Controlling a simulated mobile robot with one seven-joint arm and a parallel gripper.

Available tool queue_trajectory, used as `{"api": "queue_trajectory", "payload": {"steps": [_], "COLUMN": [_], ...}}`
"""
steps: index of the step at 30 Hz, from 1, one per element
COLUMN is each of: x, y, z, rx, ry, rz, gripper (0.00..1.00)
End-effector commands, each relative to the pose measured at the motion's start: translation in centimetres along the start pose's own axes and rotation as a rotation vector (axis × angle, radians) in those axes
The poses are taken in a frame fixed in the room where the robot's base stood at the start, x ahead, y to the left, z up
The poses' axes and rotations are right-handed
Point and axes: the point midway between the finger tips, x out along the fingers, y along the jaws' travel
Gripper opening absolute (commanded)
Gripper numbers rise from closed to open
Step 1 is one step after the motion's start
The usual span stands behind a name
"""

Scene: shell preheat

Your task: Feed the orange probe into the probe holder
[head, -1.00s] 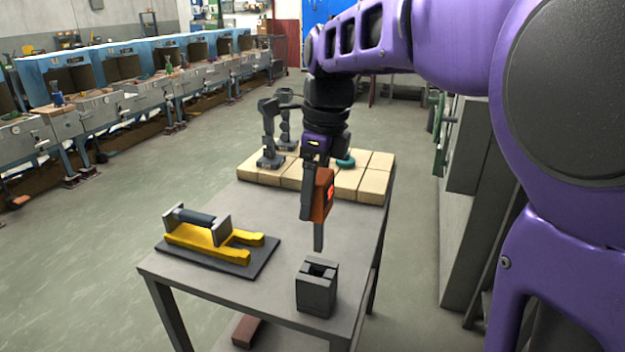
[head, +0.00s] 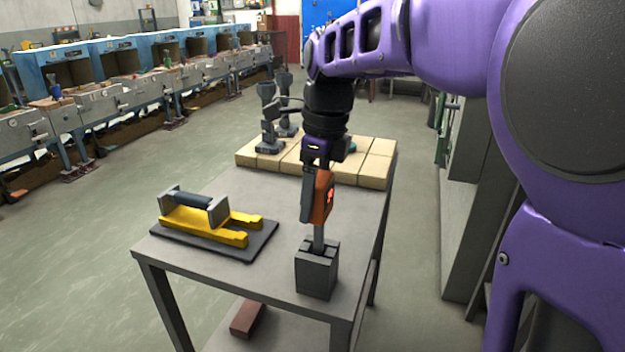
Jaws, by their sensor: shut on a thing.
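The orange probe (head: 321,200) has an orange body with a red mark and a grey shaft pointing down. My gripper (head: 317,165) is shut on its upper end and holds it nearly upright. The probe holder (head: 316,276) is a dark grey square block with a top opening, near the front right corner of the table. The lower end of the shaft is at the holder's opening and its tip is hidden by the holder's rim, so I cannot tell how deep it is. The orange body is clear above the holder.
The grey table (head: 270,262) also bears a yellow forked tool on a dark plate (head: 262,240) at left. Tan blocks (head: 370,172) and dark clamp-like stands (head: 270,125) are at the back. Bare tabletop lies between them. A grey cabinet (head: 463,215) stands at right.

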Motion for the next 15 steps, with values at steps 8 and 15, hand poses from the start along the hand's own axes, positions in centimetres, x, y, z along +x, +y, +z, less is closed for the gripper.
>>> {"api": "queue_trajectory", "payload": {"steps": [8, 15], "x": [1.9, 3.3], "y": [0.0, 0.0], "z": [-0.2, -0.4], "rx": [0.000, 0.000], "ry": [0.000, 0.000], "rz": [0.000, 0.001], "gripper": [0.13, 0.13]}}
